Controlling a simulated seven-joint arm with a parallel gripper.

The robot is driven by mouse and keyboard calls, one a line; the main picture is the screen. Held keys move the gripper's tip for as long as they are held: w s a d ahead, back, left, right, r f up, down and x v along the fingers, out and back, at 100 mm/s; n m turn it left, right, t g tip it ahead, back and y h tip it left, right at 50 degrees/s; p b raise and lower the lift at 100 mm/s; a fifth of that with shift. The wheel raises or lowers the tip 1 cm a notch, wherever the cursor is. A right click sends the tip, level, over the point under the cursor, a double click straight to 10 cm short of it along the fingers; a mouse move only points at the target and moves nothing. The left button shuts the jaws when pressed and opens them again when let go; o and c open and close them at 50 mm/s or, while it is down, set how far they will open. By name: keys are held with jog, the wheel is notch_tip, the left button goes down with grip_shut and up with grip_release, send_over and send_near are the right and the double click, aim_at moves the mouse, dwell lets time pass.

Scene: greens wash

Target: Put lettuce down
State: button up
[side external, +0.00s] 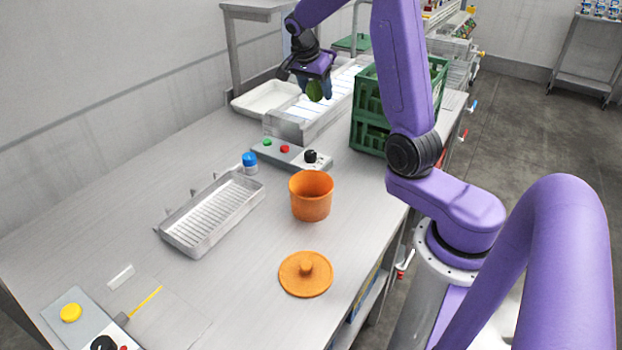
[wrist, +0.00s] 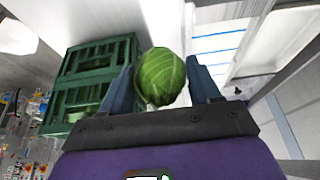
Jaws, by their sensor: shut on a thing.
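A round green lettuce (wrist: 161,78) is held between the two blue fingers of my gripper (wrist: 164,85) in the wrist view. In the side external view my gripper (side external: 318,88) hangs at the back of the table, with the lettuce (side external: 314,89) showing between its fingers. The lettuce is in the air above a metal unit with a white, lit top (side external: 297,127). The fingers hide part of the lettuce in the side view.
Stacked green crates (side external: 366,101) stand right of the lit unit. A white tray (side external: 250,104) lies left of it. A control box (side external: 272,150), an orange pot (side external: 311,204), its orange lid (side external: 306,285) and a metal slotted tray (side external: 190,238) are nearer on the table (side external: 120,215).

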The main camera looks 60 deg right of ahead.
jog(key=s+a+r, duration=0.1)
jog(key=s+a, duration=2)
jog(key=s, duration=0.4)
send_near(311, 178)
jog(key=s+f, duration=0.2)
jog(key=s, duration=0.1)
jog(key=shift+w+a+f, duration=0.1)
jog(key=shift+f, duration=0.5)
jog(key=shift+w+a+f, duration=0.1)
jog(key=shift+f, duration=0.55)
jog(key=shift+f, duration=0.6)
jog(key=o, duration=0.8)
jog(key=shift+r, duration=0.15)
